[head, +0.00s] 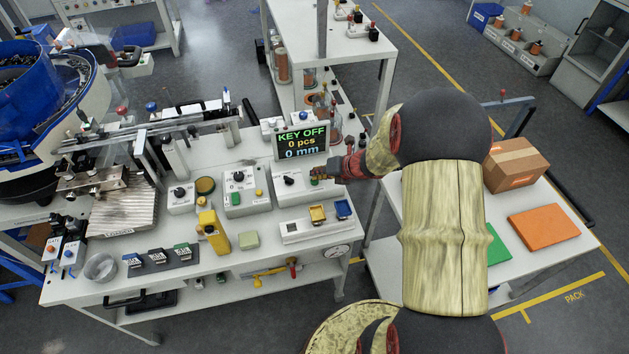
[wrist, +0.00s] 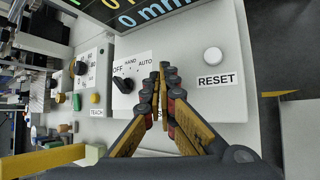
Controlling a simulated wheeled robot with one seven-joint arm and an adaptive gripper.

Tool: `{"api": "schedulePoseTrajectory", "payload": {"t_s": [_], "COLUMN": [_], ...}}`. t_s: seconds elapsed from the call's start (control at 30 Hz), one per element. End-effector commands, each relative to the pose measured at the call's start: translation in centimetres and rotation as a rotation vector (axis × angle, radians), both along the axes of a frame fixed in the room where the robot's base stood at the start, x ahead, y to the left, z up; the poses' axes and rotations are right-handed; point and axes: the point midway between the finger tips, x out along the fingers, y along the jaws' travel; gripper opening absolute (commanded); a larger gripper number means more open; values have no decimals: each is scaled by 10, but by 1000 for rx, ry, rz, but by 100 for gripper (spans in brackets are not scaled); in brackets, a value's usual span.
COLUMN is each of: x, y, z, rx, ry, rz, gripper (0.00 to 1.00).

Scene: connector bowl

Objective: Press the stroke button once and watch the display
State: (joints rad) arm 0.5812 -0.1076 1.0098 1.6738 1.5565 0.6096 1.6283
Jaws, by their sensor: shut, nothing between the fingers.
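The display (head: 301,142) reads "KEY OFF", "0 pcs" and "0 mm" in the head view. Its lower edge (wrist: 150,14) is cut off at the top of the wrist view. My gripper (wrist: 163,72) is shut and empty, its fingertips over the white control box below the display. In the head view my gripper (head: 318,175) is at the right part of this box. The key switch (wrist: 124,85), marked OFF, HAND and AUTO, is just left of the fingertips. I see no readable stroke label; my fingers cover part of the panel and a label. Contact with the panel is unclear.
A white button (wrist: 212,57) marked RESET is right of my fingers. The TEACH box (head: 240,190), with a knob and green and yellow buttons, stands to the left.

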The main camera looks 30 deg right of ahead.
Motion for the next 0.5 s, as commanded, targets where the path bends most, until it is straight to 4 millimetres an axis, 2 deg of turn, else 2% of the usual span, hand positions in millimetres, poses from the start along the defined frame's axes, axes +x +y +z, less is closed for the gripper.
{"api": "schedulePoseTrajectory", "payload": {"t_s": [0.5], "x": [0], "y": [0], "z": [-6], "rx": [1], "ry": [1], "rz": [0], "gripper": [0]}}
